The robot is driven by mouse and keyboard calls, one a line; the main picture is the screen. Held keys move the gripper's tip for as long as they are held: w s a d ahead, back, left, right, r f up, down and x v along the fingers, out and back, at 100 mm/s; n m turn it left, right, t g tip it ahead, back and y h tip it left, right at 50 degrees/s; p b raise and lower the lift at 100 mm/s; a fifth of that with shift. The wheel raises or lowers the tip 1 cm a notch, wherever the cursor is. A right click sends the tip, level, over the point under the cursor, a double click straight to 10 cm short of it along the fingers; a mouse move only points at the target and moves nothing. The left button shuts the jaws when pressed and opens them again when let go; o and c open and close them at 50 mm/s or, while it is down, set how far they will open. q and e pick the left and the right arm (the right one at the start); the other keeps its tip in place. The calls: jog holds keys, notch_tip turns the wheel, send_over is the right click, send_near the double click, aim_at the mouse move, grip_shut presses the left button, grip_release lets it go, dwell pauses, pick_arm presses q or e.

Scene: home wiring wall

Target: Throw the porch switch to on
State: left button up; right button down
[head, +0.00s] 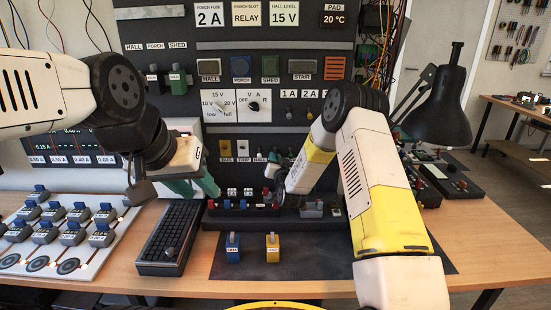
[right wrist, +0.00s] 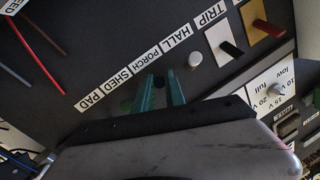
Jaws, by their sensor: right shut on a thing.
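In the right wrist view a row of labels reads TRIP, HALL, PORCH, SHED, PAD. The porch switch (right wrist: 158,83), a small dark round piece by the PORCH label (right wrist: 160,56), sits between the green fingertips of my right gripper (right wrist: 160,91). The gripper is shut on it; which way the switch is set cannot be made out. In the head view my right forearm covers this part of the panel. My left gripper (head: 203,182), with teal fingers, hangs before the panel's lower left; its opening is unclear.
The black lamp (head: 440,110) stands right of the panel. A keypad block (head: 170,236) and blue (head: 233,248) and yellow (head: 272,247) blocks are on the table.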

aim_at(276, 156)
jog(key=shift+r, duration=0.1)
jog(key=shift+s+r+g, duration=0.1)
jog(key=shift+r+g, duration=0.5)
jog(key=shift+g, duration=0.4)
jog(key=r+g, duration=0.1)
jog(key=g, duration=0.2)
jog(key=shift+r+m+g+h, duration=0.3)
jog(key=shift+r+m, duration=0.05)
jog(key=shift+m, duration=0.05)
jog(key=shift+a+r+g, duration=0.1)
jog(key=shift+r+g, duration=0.45)
jog(key=shift+g, duration=0.65)
jog(key=shift+w+r+m+g, duration=0.15)
jog(key=shift+w+r+g, duration=0.05)
jog(key=shift+g, duration=0.45)
jog(key=shift+w+r+m+g, duration=0.15)
jog(key=shift+w+r+g, duration=0.05)
jog(key=shift+g, duration=0.45)
jog(key=c, duration=1.4)
grip_release()
